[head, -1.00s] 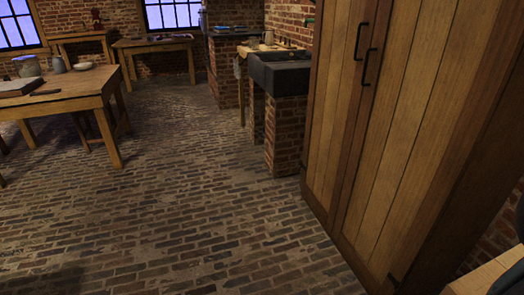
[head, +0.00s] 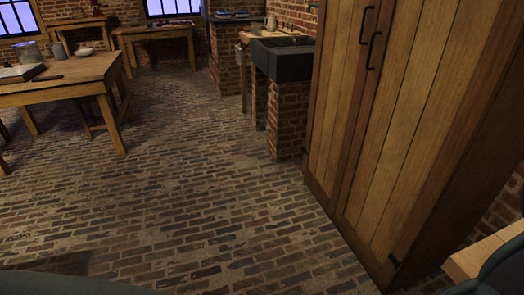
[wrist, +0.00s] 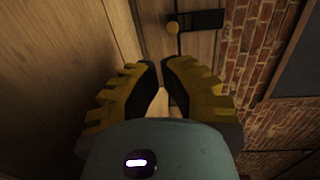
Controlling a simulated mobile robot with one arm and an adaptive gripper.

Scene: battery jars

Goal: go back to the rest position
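My gripper (wrist: 161,66) shows in the wrist view, with yellow and black fingers. Its fingertips are close together with only a thin gap between them, and I see nothing held there. Beyond the fingers are wooden boards (wrist: 75,40) and a brick wall (wrist: 258,50). The gripper is not visible in the head view; only dark rounded parts, apparently mine, show at its bottom edge.
A tall wooden cupboard (head: 400,130) with black handles stands close on the right. A dark stone sink (head: 285,60) on brick supports is beyond it. A wooden table (head: 85,75) stands at left. Brick floor (head: 190,190) between them is clear. A pale wooden surface (head: 490,252) is at lower right.

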